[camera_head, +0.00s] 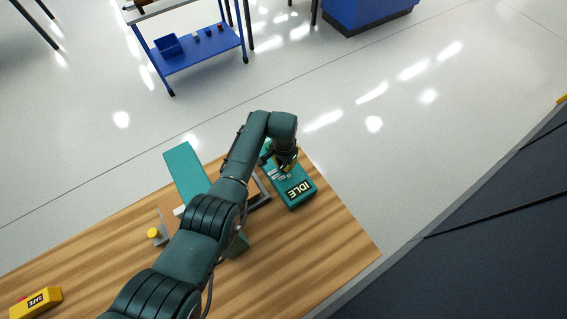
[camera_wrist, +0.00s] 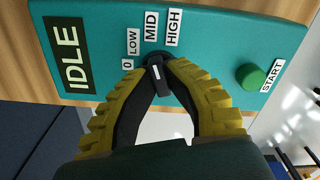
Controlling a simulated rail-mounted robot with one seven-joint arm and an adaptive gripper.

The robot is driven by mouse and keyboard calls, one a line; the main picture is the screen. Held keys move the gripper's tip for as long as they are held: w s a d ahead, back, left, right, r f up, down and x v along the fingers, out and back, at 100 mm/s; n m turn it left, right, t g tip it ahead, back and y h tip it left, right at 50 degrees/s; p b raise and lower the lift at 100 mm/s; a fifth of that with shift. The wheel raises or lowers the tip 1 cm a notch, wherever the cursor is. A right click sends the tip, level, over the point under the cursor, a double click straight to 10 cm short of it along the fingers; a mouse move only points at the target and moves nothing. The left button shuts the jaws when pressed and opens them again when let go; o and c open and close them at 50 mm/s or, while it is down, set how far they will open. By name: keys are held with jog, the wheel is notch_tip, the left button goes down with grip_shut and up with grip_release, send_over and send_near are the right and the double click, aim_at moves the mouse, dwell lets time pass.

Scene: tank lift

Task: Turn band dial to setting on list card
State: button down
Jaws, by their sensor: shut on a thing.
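A teal control box with a dark IDLE display (camera_head: 300,190) lies near the table's far right edge; its face fills the top of the wrist view (camera_wrist: 215,45). A small black dial (camera_wrist: 157,60) sits on it below the labels 0, LOW, MID and HIGH. A white mark shows on the dial, but the fingers crowd it and I cannot tell which label it points to. My gripper (camera_wrist: 158,74), with yellow ribbed fingers, is shut on the dial; it also shows above the box in the head view (camera_head: 284,162). I cannot make out a list card.
A green START button (camera_wrist: 251,78) is on the box's right part. On the wooden table (camera_head: 330,250) are a teal slanted panel (camera_head: 184,168), a grey bracket with a yellow knob (camera_head: 153,233) and a yellow SAFE box (camera_head: 36,302). My arm hides the table's middle.

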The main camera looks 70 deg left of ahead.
aim_at(283, 165)
jog(key=shift+f, duration=0.15)
jog(key=c, duration=1.1)
grip_release()
notch_tip(283, 165, up, 12)
jog(key=shift+r, duration=0.1)
